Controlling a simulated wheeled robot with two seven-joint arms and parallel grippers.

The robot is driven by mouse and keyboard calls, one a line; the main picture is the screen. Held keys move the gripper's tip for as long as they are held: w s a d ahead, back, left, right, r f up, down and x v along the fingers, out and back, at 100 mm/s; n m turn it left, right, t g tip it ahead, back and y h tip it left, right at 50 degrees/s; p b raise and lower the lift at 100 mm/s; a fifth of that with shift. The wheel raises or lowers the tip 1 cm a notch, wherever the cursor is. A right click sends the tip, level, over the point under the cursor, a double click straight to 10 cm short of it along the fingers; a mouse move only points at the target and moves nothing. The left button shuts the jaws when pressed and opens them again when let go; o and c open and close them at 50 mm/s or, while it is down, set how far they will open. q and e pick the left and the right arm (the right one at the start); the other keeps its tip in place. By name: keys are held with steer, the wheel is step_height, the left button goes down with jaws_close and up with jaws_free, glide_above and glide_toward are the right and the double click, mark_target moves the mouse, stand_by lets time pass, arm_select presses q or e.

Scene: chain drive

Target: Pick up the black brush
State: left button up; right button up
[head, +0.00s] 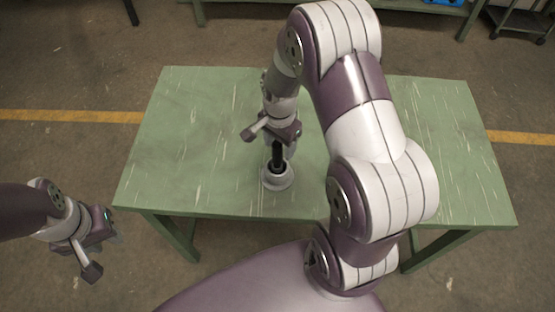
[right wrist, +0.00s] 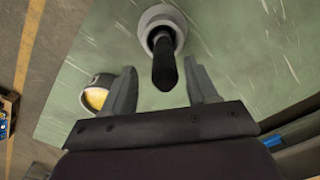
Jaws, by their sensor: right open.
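The black brush (head: 277,158) stands upright in a round pale grey holder (head: 279,184) near the front edge of the green table. In the right wrist view, the brush's black handle (right wrist: 164,66) points toward the camera, with the holder (right wrist: 178,22) around its base. My right gripper (right wrist: 161,76) is open, its fingers on either side of the handle with gaps showing. In the head view, my right gripper (head: 279,148) is above the holder, its fingers partly hidden. My left gripper (head: 115,237) hangs left of the table, away from the brush; its jaw opening is unclear.
A grey tin with yellow contents (right wrist: 97,92) stands close to one right finger; I cannot make it out in the head view. The green table (head: 195,120) is clear on its left side. My right arm hides much of its middle and right.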

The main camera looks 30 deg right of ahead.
mark_target(277, 153)
steer(key=f, duration=0.4)
steer(key=shift+w+a, duration=0.25)
steer(key=shift+a, duration=0.05)
steer(key=shift+s+f, duration=0.1)
steer(key=shift+d, duration=0.1)
steer(key=shift+c, duration=1.3)
jaws_close()
